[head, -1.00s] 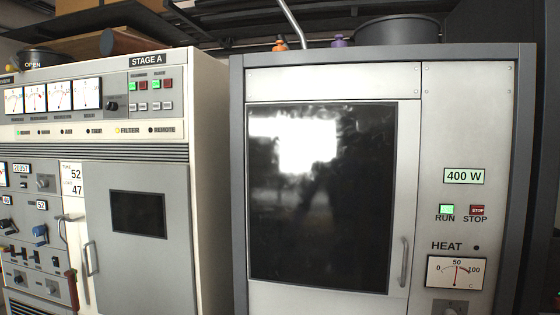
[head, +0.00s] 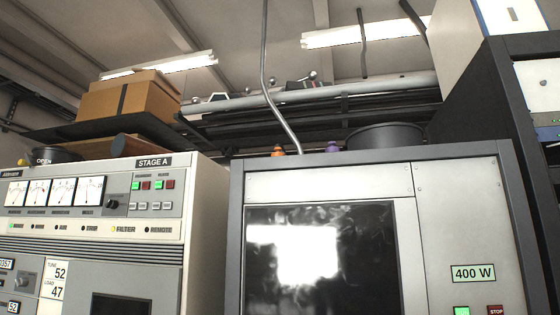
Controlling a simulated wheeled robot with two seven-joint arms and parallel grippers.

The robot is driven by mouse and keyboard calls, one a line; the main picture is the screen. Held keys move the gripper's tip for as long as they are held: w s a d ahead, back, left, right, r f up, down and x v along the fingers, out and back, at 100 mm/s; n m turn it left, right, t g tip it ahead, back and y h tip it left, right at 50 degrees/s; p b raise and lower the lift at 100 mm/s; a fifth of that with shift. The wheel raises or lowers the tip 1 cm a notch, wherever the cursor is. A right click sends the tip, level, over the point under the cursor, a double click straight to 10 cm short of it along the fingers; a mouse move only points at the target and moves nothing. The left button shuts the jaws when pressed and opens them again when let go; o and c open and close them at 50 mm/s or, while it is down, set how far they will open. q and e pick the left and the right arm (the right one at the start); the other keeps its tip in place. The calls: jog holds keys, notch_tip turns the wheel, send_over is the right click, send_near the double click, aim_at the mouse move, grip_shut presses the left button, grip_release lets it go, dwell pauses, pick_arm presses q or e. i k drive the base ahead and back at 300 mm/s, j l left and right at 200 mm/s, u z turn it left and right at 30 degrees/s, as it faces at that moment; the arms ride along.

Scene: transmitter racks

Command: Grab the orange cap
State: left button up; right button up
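The orange cap (head: 278,151) is small and sits at the top of the dark-framed cabinet, just left of the foot of a bent metal pipe. Only its upper part shows above the cabinet's top edge; what lies below it is hidden. Neither of my grippers is in the head view.
A purple cap (head: 333,146) and a dark round pot (head: 384,136) also stand on top of the dark-framed cabinet (head: 465,195). The bent pipe (head: 280,115) rises behind the orange cap. The STAGE A cabinet (head: 205,190) stands left, below a cardboard box (head: 128,97) on a dark shelf.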

aim_at(278, 149)
jog(key=i+j+z, duration=0.55)
jog(key=j+z, duration=0.15)
jog(key=i+j+z, duration=0.15)
jog(key=j+z, duration=0.25)
jog(key=j, duration=0.15)
jog(key=i+j+z, duration=0.15)
jog(key=j+z, duration=0.2)
jog(key=j, duration=0.2)
jog(key=j+z, duration=0.35)
jog(key=j, duration=0.2)
jog(key=j+z, duration=0.35)
jog(key=j, duration=0.2)
